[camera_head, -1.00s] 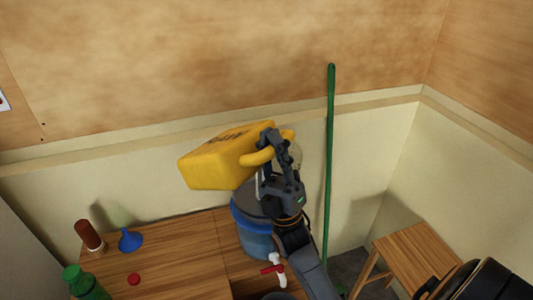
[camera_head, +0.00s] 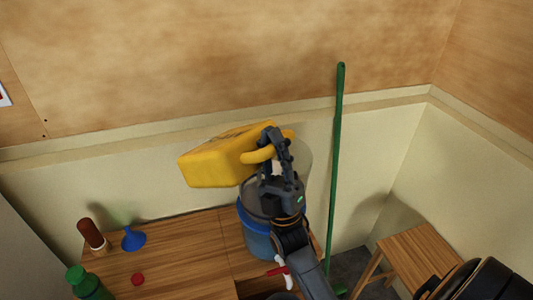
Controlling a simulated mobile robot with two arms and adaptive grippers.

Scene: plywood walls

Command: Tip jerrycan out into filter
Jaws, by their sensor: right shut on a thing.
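The yellow jerrycan (camera_head: 217,160) is in the air, tilted onto its side, with its handle toward the right. My right gripper (camera_head: 270,148) is shut on the jerrycan's handle. Below and behind the gripper stands the filter (camera_head: 258,240), a blue container with a grey upper part, on the wooden table. My gripper and arm hide part of the filter, and its opening cannot be clearly seen. A red and white tap (camera_head: 281,270) shows at the filter's front. My left gripper is not in view.
On the wooden table (camera_head: 190,262) stand a brown bottle (camera_head: 92,235), a blue funnel (camera_head: 133,239), a green bottle (camera_head: 85,282) and a red cap (camera_head: 137,279). A green pole (camera_head: 336,165) leans on the wall. A wooden stool (camera_head: 420,255) stands at right.

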